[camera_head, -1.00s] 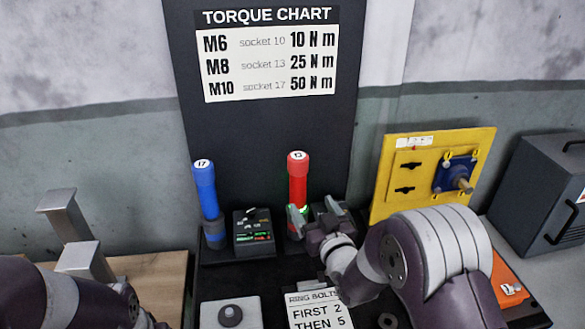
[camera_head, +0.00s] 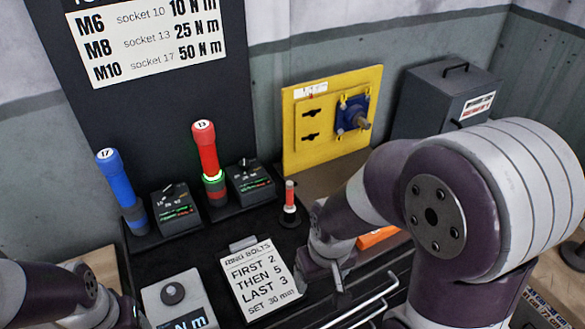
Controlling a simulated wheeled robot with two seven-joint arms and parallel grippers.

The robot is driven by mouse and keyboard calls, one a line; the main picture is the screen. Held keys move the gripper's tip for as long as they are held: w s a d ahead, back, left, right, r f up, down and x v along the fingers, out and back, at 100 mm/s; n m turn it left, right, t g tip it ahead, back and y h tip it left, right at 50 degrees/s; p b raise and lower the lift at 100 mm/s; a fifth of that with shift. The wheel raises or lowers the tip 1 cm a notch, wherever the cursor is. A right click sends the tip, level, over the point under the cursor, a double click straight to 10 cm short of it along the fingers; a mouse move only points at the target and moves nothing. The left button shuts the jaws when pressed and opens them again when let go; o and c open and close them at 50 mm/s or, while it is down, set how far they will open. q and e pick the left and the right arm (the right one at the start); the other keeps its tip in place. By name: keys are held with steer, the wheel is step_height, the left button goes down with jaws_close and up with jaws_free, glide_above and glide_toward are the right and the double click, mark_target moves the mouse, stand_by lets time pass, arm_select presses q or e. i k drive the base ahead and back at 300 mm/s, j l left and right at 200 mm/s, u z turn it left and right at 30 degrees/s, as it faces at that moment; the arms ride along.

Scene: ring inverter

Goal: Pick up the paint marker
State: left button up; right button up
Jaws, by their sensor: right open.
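My right gripper (camera_head: 320,281) is open and empty. It points down, below and slightly right of the marker in the picture, beside the right edge of the ring bolts card. It does not touch the marker. My left forearm shows at the lower left, but its fingers are not visible.
Blue (camera_head: 121,190) and red (camera_head: 206,150) wrenches stand behind, beside two dark display boxes. The ring bolts card (camera_head: 258,280) lies in front. A yellow panel (camera_head: 300,150) and grey box (camera_head: 440,100) stand at the back right.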

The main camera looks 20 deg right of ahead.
mark_target(289, 207)
steer(key=k+j+z, duration=0.1)
steer(key=z, duration=0.6)
steer(key=l, duration=0.5)
steer(key=i+l, duration=0.15)
steer(key=l, duration=0.3)
